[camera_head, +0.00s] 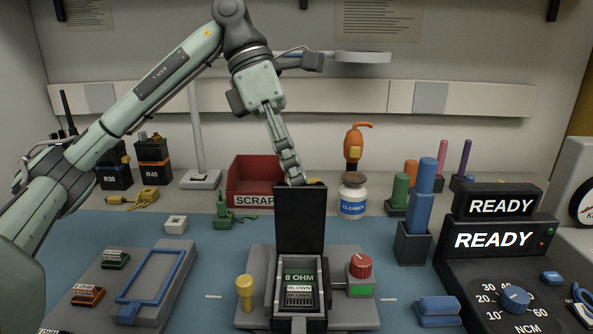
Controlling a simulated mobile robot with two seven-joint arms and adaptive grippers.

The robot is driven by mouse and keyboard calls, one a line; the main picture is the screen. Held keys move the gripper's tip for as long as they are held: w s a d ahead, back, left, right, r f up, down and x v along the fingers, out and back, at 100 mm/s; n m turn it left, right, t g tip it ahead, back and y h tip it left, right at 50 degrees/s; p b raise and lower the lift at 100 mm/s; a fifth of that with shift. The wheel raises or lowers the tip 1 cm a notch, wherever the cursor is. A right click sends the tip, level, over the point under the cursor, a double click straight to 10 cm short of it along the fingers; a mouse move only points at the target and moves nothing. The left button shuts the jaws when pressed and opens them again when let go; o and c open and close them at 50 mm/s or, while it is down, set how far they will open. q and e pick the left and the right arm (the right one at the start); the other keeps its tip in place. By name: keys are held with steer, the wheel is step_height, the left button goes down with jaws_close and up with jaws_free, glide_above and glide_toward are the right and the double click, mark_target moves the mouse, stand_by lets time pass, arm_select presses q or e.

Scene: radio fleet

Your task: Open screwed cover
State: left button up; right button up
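A small grey fixture (258,307) stands at the front middle of the blue mat. Its black cover (299,222) stands upright at the back, so the box is open. Inside lies a green part marked "8 OHM" and "BLOWN" (299,280). A yellow knob-topped piece (244,288) is on the fixture's left, and a red knob (360,266) on its right. My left gripper (296,178) points down at the cover's top edge; its fingers are seen edge-on, so the gap and any contact are unclear. My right gripper is not in view.
A red SCRAP bin (253,201) and a CLEANER jar (352,197) stand behind. A blue-framed tray (150,277) is at left. A torque driver station reading READY (497,240) and a blue cylinder (420,205) are at right. Open mat lies between.

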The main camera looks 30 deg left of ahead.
arm_select(q)
steer(key=shift+a+f, duration=0.1)
steer(key=shift+f, duration=0.3)
steer(key=v, duration=1.2)
steer(key=shift+r, duration=0.4)
steer(key=shift+c, duration=0.5)
